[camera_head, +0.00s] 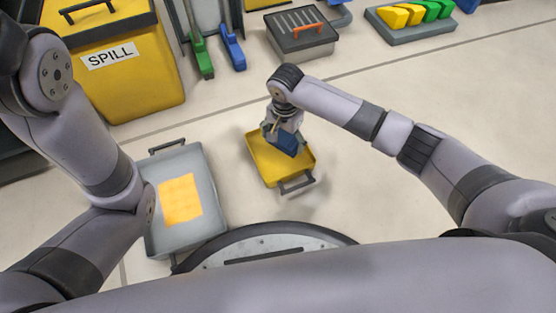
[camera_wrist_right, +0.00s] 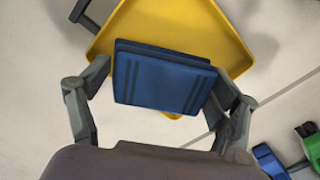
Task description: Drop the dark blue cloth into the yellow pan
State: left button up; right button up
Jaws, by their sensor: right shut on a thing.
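The yellow pan (camera_wrist_right: 205,25) also shows behind the cloth in the right wrist view. I cannot tell whether the cloth touches the pan. My left arm is at the left, and its gripper is not visible.
A grey tray (camera_head: 160,240) with an orange-yellow cloth (camera_head: 180,199) lies left of the pan. A yellow SPILL bin (camera_head: 140,80), a grey box with an orange handle (camera_head: 300,42) and green and blue brushes (camera_head: 202,58) stand behind. The floor right of the pan is clear.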

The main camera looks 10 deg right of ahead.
jog(key=o, duration=1)
jog(key=shift+o, duration=0.2)
notch_tip(320, 180, up, 12)
dwell(0.4)
